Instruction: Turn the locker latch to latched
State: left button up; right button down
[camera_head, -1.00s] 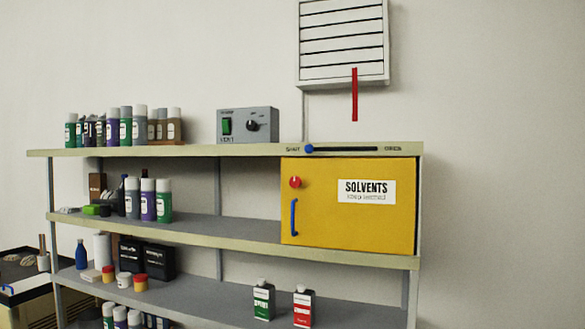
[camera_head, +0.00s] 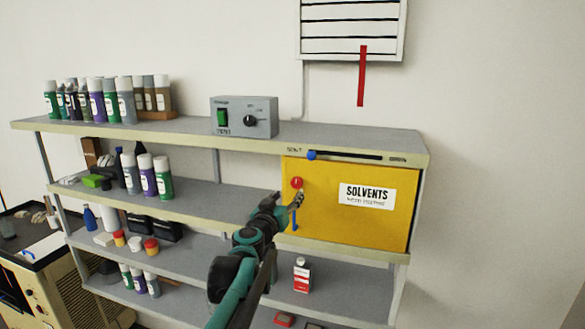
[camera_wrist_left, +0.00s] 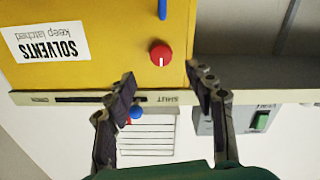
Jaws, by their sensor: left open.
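The yellow solvents locker (camera_head: 330,225) stands closed on the shelf at the right in the head view. Its latch is a red round knob (camera_head: 297,183) at the upper left of the door, with a white mark. My left gripper (camera_head: 298,198) shows just below the knob in the head view, partly covering the blue door handle. In the left wrist view the picture is upside down; the red knob (camera_wrist_left: 161,54) lies ahead of the open fingers of my left gripper (camera_wrist_left: 160,82), apart from them. The white mark points along the upright line. My right gripper is not in view.
A blue slider (camera_head: 312,155) sits at the left end of its slot on the shelf edge above the locker. A grey vent box (camera_head: 245,117) stands on the top shelf. Bottles fill the shelves at left. A red strip (camera_head: 362,76) hangs from the wall vent.

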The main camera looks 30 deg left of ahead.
aim_at(296, 183)
pick_arm(q)
jog(key=p+x, duration=0.2)
jog(key=x, duration=0.6)
jog(key=shift+s+a+r, duration=0.1)
jog(key=shift+a, duration=0.05)
jog(key=c, duration=1.1)
